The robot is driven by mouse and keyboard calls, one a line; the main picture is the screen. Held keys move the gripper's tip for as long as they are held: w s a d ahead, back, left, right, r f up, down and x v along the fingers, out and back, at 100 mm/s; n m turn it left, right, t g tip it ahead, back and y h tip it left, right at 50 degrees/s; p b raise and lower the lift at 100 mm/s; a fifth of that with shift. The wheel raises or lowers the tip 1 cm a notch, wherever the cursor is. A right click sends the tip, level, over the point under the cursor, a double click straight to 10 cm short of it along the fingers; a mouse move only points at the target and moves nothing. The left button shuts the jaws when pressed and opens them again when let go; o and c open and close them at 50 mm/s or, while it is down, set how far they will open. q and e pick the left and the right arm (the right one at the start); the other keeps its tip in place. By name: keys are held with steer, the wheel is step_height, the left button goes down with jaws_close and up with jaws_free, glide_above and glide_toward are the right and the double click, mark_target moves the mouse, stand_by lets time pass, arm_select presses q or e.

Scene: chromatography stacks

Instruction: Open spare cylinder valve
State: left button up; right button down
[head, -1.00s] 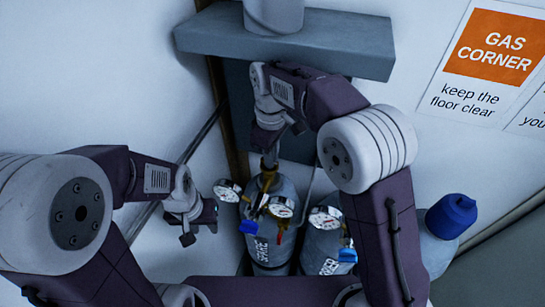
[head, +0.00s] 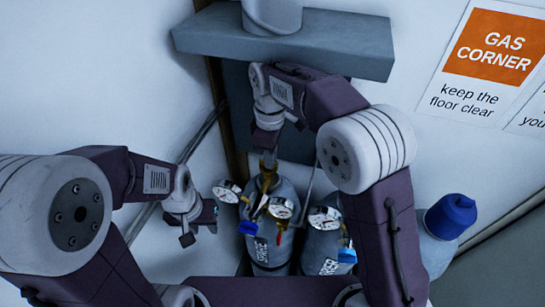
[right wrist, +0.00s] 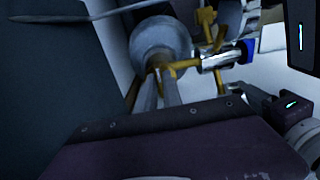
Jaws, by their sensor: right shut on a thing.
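The spare cylinder (head: 285,190) is grey with a label on its front. My right gripper (head: 266,160) points down from above and is shut on the brass valve (head: 268,178) at the cylinder's top. In the right wrist view its two fingers (right wrist: 160,75) meet the brass valve part, and the cylinder's grey shoulder (right wrist: 160,42) shows beyond. My left gripper (head: 200,222) hangs left of the cylinders, touching nothing visible; its jaw gap is unclear.
Another labelled grey cylinder (head: 322,248) with a gauge stands close on the right. A cylinder with a blue cap (head: 450,215) stands further right, behind my right arm. A grey shelf (head: 285,42) with a container (head: 272,14) juts out above the right gripper. Walls close in behind.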

steer(key=c, duration=1.5)
jaws_free()
steer(key=shift+a+f, duration=0.15)
steer(key=shift+w+a, duration=0.15)
steer(key=shift+a, duration=0.2)
steer(key=shift+d+r, duration=0.1)
steer(key=shift+r, duration=0.35)
step_height(320, 180, up, 8)
steer(key=shift+a, duration=0.2)
steer(key=shift+d+r, duration=0.1)
steer(key=shift+d, duration=0.05)
